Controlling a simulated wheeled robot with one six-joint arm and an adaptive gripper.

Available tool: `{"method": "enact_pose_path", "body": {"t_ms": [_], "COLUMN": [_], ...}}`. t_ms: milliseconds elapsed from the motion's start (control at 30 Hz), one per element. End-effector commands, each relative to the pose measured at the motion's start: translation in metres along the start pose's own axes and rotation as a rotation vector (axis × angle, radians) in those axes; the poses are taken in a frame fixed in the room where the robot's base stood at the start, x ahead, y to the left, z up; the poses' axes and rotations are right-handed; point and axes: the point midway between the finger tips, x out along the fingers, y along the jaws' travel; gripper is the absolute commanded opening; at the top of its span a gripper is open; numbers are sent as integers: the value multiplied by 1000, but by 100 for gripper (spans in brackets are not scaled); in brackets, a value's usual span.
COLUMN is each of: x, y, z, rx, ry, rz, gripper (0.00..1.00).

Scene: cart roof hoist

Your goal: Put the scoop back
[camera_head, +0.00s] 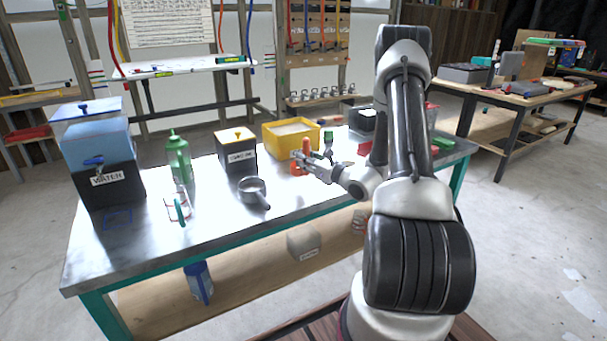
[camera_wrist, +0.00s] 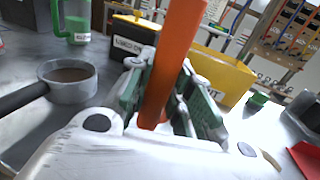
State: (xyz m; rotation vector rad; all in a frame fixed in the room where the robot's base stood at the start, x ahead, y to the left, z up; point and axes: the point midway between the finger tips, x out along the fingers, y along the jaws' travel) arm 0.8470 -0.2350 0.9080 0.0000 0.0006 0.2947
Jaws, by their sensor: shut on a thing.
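My gripper (camera_head: 303,164) is shut on an upright orange bar, which I take to be the handle of the scoop (camera_wrist: 173,62). In the wrist view the bar rises between the green-grey fingers, and its top runs out of the picture. I cannot make out a scoop bowl. In the head view the gripper is over the table, just in front of the yellow bin (camera_head: 271,141), which holds pale material. A grey pan (camera_head: 252,188) with a dark handle stands apart to the left; the wrist view shows brown contents in it.
Red and green pieces lie on the right. The front edge is mostly clear.

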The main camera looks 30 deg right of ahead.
Motion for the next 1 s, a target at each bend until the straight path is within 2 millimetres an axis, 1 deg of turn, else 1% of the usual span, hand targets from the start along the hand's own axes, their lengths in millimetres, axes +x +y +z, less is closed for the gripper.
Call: {"method": "enact_pose_path", "body": {"t_ms": [200, 300, 667, 700, 767, 800, 833, 1000], "x": [0, 0, 0, 0, 0, 0, 0, 0], "y": [0, 0, 0, 0, 0, 0, 0, 0], "z": [-33, -42, -45, -46, -45, -45, -45, -45], "rx": [3, 1, 0, 0, 0, 0, 0, 0], "ry": [2, 0, 0, 0, 0, 0, 0, 0], "rz": [0, 0, 0, 0, 0, 0, 0, 0], "gripper": [0, 0, 0, 23, 34, 41, 42, 42]}}
